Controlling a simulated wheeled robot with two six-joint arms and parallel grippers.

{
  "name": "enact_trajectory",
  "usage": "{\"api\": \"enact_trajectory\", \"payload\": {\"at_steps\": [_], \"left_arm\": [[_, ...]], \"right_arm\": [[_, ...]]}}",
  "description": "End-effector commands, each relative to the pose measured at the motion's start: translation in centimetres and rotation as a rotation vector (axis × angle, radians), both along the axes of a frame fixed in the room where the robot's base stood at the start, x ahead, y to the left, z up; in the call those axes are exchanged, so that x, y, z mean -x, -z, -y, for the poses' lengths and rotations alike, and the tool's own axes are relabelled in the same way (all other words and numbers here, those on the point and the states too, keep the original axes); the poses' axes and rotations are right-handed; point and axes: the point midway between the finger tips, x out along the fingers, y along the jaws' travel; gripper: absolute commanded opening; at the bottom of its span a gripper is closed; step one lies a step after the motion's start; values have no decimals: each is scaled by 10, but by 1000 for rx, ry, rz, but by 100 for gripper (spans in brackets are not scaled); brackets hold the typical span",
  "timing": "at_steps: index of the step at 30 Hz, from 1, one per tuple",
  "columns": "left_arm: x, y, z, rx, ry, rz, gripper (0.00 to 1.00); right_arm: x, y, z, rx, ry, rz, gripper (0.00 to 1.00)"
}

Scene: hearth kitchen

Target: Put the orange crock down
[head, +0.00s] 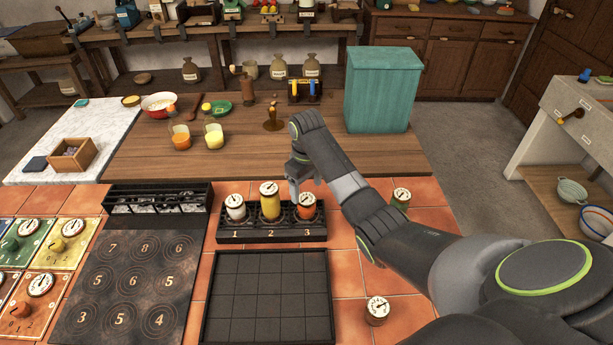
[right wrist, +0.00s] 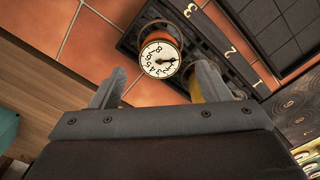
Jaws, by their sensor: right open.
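The orange crock (head: 306,213), topped by a white dial, stands upright in the slot marked 3 of the black rack (head: 230,238). A yellow crock (head: 270,207) stands in slot 2 and a white-topped crock (head: 235,208) in slot 1. My right gripper (head: 296,186) is open and empty, just behind the rack near the orange crock. In the right wrist view, the orange crock's dial (right wrist: 160,59) shows ahead, between the two separated fingertips (right wrist: 160,78). The right finger partly covers the yellow crock (right wrist: 196,88). My left gripper is out of view.
A black gridded tray (head: 270,300) lies in front of the rack, with a numbered dark board (head: 135,280) to its left. A green crock (head: 400,198) and another dial-topped crock (head: 377,311) stand on the tiles by my right arm. A teal box (head: 382,90) stands behind.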

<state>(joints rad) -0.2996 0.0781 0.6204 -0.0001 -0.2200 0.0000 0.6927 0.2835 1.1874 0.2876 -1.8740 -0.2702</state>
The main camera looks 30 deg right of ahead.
Motion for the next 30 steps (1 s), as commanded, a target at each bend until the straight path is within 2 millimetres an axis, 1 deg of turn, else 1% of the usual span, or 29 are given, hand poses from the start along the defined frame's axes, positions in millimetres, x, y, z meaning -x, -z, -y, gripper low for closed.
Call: {"api": "enact_trajectory", "payload": {"at_steps": [1, 4, 6, 9, 14, 30], "left_arm": [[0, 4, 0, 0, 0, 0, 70], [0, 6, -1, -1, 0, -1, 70], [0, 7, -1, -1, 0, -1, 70], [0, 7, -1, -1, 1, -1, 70], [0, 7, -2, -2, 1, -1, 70], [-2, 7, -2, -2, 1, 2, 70]], "right_arm": [[-1, -10, 0, 1, -1, 4, 70], [-1, -26, 0, 0, -1, 3, 70], [-1, -35, 0, 0, 0, 3, 70], [-1, -43, 0, -1, 0, 1, 70], [0, -46, 0, -1, 0, -1, 70], [0, -46, 0, -2, 0, -2, 70]]}}
